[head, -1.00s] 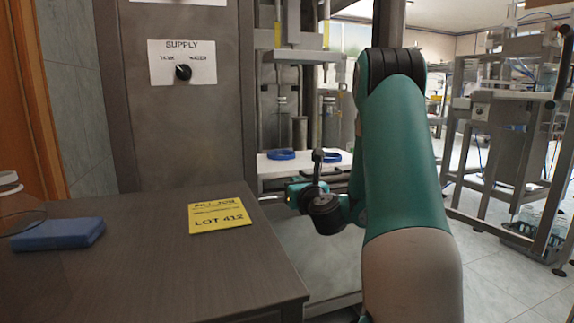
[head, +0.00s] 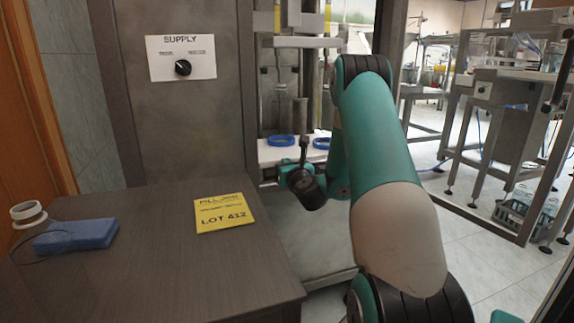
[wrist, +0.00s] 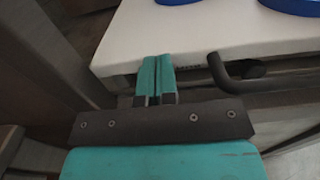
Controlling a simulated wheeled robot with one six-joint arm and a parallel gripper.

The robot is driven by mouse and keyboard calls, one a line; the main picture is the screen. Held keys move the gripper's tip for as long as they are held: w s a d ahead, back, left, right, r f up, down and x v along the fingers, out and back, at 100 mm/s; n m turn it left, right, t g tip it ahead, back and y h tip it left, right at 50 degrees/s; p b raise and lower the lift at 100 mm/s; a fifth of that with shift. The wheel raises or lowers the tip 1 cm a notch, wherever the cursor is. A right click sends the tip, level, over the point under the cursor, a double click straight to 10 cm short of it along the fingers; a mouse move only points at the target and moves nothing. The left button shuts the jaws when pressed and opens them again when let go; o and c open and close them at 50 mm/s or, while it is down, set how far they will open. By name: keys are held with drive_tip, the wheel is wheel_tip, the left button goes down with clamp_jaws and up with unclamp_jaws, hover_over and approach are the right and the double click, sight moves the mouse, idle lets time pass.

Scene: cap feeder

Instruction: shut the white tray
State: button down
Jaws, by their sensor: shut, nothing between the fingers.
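The white tray (head: 266,152) is in the machine's bay in the head view, beyond my arm, with two blue rings (head: 281,141) on it. In the wrist view the tray's white top (wrist: 215,32) fills the upper part, with a dark bar handle (wrist: 222,72) at its front edge. My gripper (wrist: 155,62) is shut and empty. Its teal fingertips are at the tray's front edge, left of the handle. I cannot tell whether they touch it. In the head view my gripper (head: 284,170) is partly hidden by my wrist.
A dark table (head: 150,260) stands at the left front with a yellow lot card (head: 224,212), a blue cloth-like block (head: 78,235) and a white roll (head: 28,213). A cabinet with a supply knob (head: 183,68) is behind it. A steel frame stands at the right; open floor lies before it.

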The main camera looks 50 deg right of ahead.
drive_tip(key=shift+w+d+r+p, duration=0.15)
drive_tip(key=shift+w+r+p, duration=0.15)
drive_tip(key=shift+p, duration=0.45)
drive_tip(key=w+d+p, duration=0.1)
drive_tip(key=p, duration=0.2)
drive_tip(key=shift+w+r, duration=0.15)
drive_tip(key=shift+r, duration=0.05)
drive_tip(key=p, duration=0.1)
drive_tip(key=w+p, duration=0.1)
drive_tip(key=p, duration=0.1)
drive_tip(key=shift+w+d+f, duration=0.2)
drive_tip(key=shift+d+f, duration=0.05)
drive_tip(key=shift+d, duration=0.15)
drive_tip(key=shift+f, duration=0.1)
drive_tip(key=shift+s+a+f+b, duration=0.2)
drive_tip(key=shift+f+b, duration=0.15)
drive_tip(key=shift+b, duration=0.55)
drive_tip(key=b+v, duration=1.3)
drive_tip(key=shift+s+r+b, duration=0.3)
drive_tip(key=shift+s+b, duration=0.05)
drive_tip(key=shift+s, duration=0.05)
